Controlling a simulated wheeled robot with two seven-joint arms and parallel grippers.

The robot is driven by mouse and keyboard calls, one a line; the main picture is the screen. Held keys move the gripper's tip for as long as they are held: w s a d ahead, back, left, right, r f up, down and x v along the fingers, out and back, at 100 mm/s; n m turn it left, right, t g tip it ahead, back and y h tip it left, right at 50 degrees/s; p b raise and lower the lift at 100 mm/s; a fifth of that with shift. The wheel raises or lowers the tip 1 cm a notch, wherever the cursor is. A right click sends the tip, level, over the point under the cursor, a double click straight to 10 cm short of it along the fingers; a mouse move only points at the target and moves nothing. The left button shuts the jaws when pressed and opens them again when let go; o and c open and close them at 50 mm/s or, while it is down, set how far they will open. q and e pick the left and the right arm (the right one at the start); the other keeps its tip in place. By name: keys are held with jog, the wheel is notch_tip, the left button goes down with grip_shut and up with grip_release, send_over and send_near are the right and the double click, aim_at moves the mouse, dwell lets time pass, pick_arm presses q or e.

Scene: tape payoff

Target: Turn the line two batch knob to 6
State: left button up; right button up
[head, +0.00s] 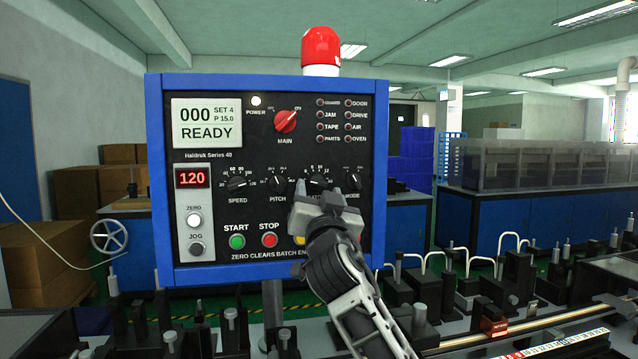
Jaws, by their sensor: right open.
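The control panel (265,88) has a blue frame and a black face. Its display (206,123) reads 000, SET 4, P 15.0, READY. The batch knob (317,182), black and third in the row of small knobs, is partly covered by my right gripper. Its label is mostly hidden and I cannot tell exactly where its pointer stands. My right gripper (327,187) is open, its fingertips to the left and right of the knob in this view. I cannot tell whether they touch it. My left gripper is not in view.
The speed knob (237,184) and pitch knob (278,183) are left of the batch knob; the mode knob is close on the right. A red main switch (286,121) is above. Start (237,241) and stop (269,240) buttons sit below. Machinery stands under the panel.

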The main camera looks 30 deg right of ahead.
jog(key=shift+w+d+r, duration=0.2)
jog(key=shift+w, duration=0.35)
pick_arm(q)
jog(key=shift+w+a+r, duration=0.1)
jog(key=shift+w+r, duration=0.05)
